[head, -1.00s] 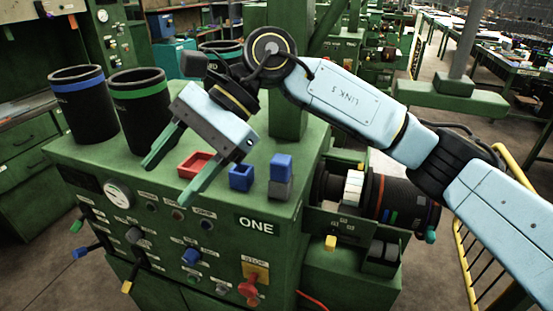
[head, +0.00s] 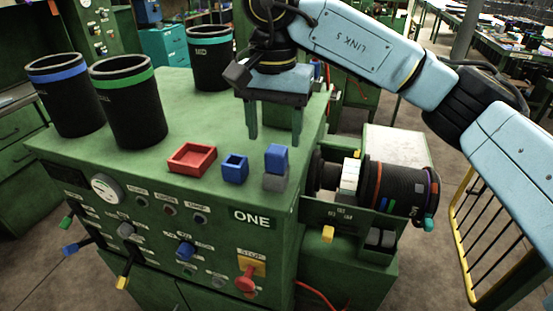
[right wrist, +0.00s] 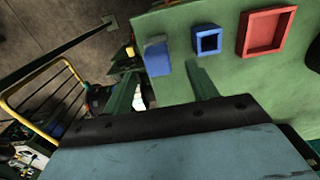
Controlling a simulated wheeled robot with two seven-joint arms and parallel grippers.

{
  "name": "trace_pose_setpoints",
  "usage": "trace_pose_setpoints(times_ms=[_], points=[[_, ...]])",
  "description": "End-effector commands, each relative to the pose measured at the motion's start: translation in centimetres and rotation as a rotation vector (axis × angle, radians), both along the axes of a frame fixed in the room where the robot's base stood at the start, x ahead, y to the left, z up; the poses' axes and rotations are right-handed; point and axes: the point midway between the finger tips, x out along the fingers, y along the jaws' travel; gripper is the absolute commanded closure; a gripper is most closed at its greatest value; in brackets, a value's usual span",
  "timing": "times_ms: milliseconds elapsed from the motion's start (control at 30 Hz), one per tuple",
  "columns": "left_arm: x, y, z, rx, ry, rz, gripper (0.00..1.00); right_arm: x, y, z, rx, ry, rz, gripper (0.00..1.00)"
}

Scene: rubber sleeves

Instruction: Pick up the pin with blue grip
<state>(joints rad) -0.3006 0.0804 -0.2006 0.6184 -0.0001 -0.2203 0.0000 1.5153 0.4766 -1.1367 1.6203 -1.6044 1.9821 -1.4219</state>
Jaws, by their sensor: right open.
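A blue block on a grey base, which looks like the pin with the blue grip (head: 276,158), stands upright near the right front edge of the green machine top. It also shows in the right wrist view (right wrist: 157,58), ahead of and between the finger directions. My right gripper (head: 274,138) is open and empty, its fingers pointing down, above and slightly behind the blue block. Its two fingers also show in the right wrist view (right wrist: 160,72). I cannot tell whether the grey part is a holder or part of the pin. My left gripper is not in view.
A hollow blue square sleeve (head: 235,168) and a red square tray (head: 192,158) lie left of the block. Black cups with blue (head: 66,95) and green (head: 128,100) bands stand further left. A black roller (head: 395,190) is at the right side.

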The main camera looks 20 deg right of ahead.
Motion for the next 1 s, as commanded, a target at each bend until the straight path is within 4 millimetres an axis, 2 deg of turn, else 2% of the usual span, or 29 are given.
trace_pose_setpoints(times_ms=[167,400,700,1000], points=[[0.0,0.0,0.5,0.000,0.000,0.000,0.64,-0.1,-0.2,-1.5,-0.001,0.004,0.000,0.42],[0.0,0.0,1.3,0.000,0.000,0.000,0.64,-0.1,-0.4,-4.8,0.001,0.003,0.000,0.42],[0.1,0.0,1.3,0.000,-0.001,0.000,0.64,-0.1,-0.4,-5.4,0.001,0.000,0.000,0.42],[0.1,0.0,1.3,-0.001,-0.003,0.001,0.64,-0.1,-0.4,-5.4,0.001,0.000,0.000,0.80]])
